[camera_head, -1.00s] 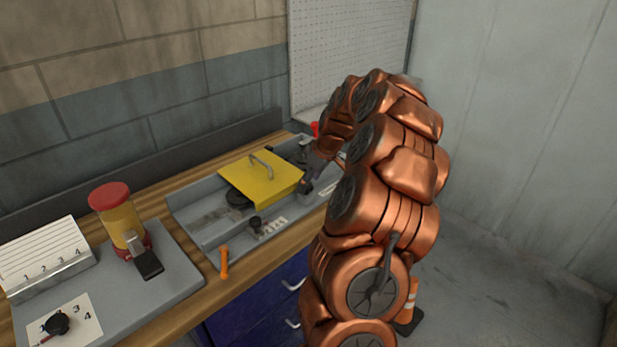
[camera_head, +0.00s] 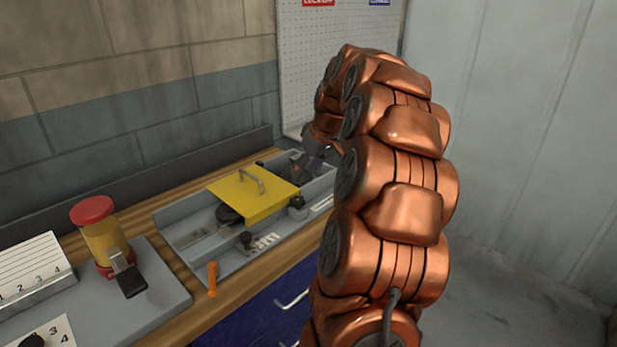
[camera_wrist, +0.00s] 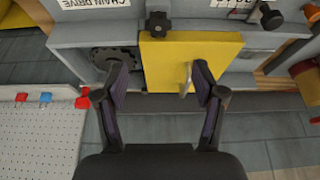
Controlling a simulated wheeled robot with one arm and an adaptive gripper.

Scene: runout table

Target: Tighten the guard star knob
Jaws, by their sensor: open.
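The yellow guard (camera_head: 243,203), a hinged-looking plate with a metal handle (camera_head: 258,181), lies over the grey tray. A black star knob (camera_head: 297,203) stands at its front right corner. In the wrist view, the star knob (camera_wrist: 158,25) is at the guard's (camera_wrist: 165,65) upper edge, beyond my fingertips. My gripper (camera_wrist: 160,75) is open and empty, its two dark fingers spread over the guard and its handle. It does not touch the star knob. In the head view my arm partly hides the gripper, behind and right of the knob.
An orange handle (camera_head: 213,278) stands at the tray's front edge. A toothed wheel (camera_wrist: 115,62) lies beside the guard. A pegboard (camera_wrist: 38,135) rises behind.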

